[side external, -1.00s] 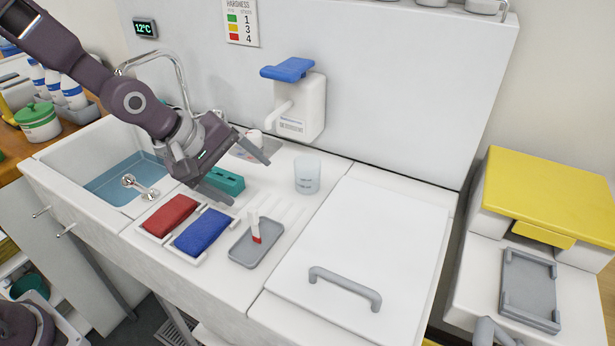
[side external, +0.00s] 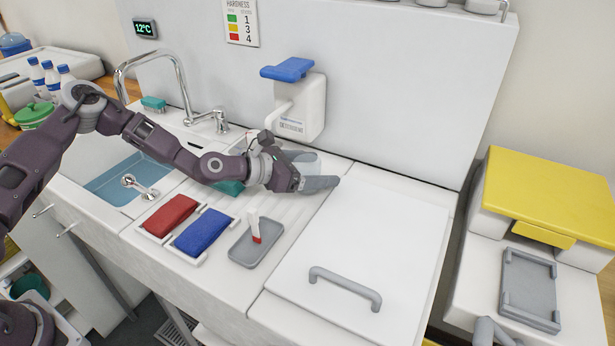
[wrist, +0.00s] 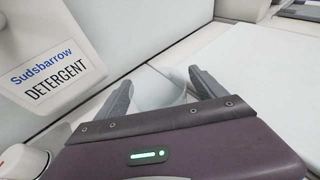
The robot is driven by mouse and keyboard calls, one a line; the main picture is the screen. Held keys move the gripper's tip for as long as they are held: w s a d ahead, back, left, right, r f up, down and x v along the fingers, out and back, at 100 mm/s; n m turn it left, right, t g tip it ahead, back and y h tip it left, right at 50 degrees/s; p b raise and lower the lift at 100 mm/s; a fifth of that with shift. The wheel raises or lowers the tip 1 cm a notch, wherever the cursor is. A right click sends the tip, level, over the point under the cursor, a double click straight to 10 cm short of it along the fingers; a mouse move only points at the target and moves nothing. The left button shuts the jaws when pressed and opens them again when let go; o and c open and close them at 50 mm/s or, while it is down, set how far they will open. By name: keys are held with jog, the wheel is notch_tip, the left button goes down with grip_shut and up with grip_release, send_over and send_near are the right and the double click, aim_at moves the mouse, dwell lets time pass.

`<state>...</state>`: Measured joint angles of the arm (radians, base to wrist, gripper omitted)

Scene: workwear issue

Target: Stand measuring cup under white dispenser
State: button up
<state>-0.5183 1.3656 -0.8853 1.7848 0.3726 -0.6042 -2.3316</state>
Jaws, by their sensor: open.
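The clear measuring cup (side external: 306,160) stands upright on the white counter, partly hidden behind my gripper (side external: 316,177). In the wrist view the cup (wrist: 160,90) shows between the two grey fingers of my gripper (wrist: 160,82), which are open on either side of it; I cannot tell whether they touch it. The white dispenser (side external: 303,108) with a blue top lever is fixed to the back wall, above and slightly left of the cup. Its detergent label side (wrist: 45,60) fills the upper left of the wrist view.
A red cloth (side external: 169,215) and a blue cloth (side external: 204,232) lie in front of my arm. A grey tray (side external: 243,254) holds a small red-and-white upright item. A sink (side external: 108,200) with a tap is at left. The white lid (side external: 375,235) at right is clear except for its handle.

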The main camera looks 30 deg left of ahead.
jog(key=shift+w+d+f, duration=0.1)
jog(key=shift+w+d, duration=0.05)
jog(key=shift+w, duration=0.05)
jog(key=c, duration=1.4)
jog(key=shift+c, duration=0.2)
